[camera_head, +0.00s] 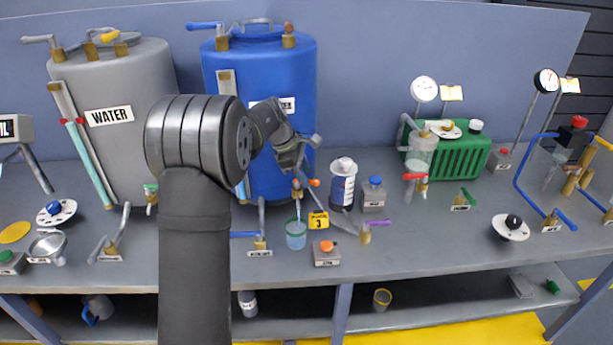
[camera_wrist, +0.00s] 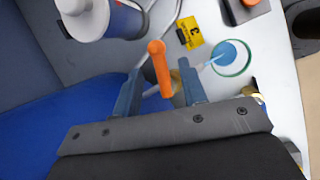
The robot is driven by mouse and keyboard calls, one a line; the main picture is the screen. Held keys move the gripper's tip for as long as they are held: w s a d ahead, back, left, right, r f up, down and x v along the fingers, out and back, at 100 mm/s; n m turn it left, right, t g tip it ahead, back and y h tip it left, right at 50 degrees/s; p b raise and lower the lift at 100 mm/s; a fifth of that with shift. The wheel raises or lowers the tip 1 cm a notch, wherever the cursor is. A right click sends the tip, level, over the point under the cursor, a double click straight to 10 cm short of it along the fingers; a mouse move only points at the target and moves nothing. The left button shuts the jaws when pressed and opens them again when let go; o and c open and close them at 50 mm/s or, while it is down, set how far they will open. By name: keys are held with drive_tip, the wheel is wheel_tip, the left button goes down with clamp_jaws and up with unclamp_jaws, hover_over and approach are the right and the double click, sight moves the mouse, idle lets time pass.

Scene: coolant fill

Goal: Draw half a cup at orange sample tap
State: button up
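The orange tap handle (camera_head: 314,182) is on a brass tap (camera_head: 297,191) at the front of the blue tank. In the wrist view the orange handle (camera_wrist: 158,68) stands between my two fingers, with gaps beside it. My gripper (camera_wrist: 160,68) is open around it; in the head view my gripper (camera_head: 303,160) is just above the tap. A clear cup (camera_head: 296,236) stands upright on the bench below the tap, with bluish liquid in it. The cup (camera_wrist: 236,58) also shows in the wrist view, where a pale blue stream seems to run into it. The exact level is unclear.
A yellow card marked 3 (camera_head: 318,220) is right of the cup. A white-and-blue canister (camera_head: 342,186), a grey block with a blue cap (camera_head: 374,195) and a purple-handled valve (camera_head: 366,232) are further right. An orange-button box (camera_head: 326,255) is in front. The blue tank (camera_head: 262,130) is close behind.

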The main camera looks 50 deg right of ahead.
drive_tip(key=v, duration=1.5)
drive_tip(key=shift+r, duration=0.3)
drive_tip(key=shift+w+a, duration=0.1)
drive_tip(key=shift+a, duration=0.05)
drive_tip(key=x, duration=1.7)
drive_tip(key=shift+f, duration=0.15)
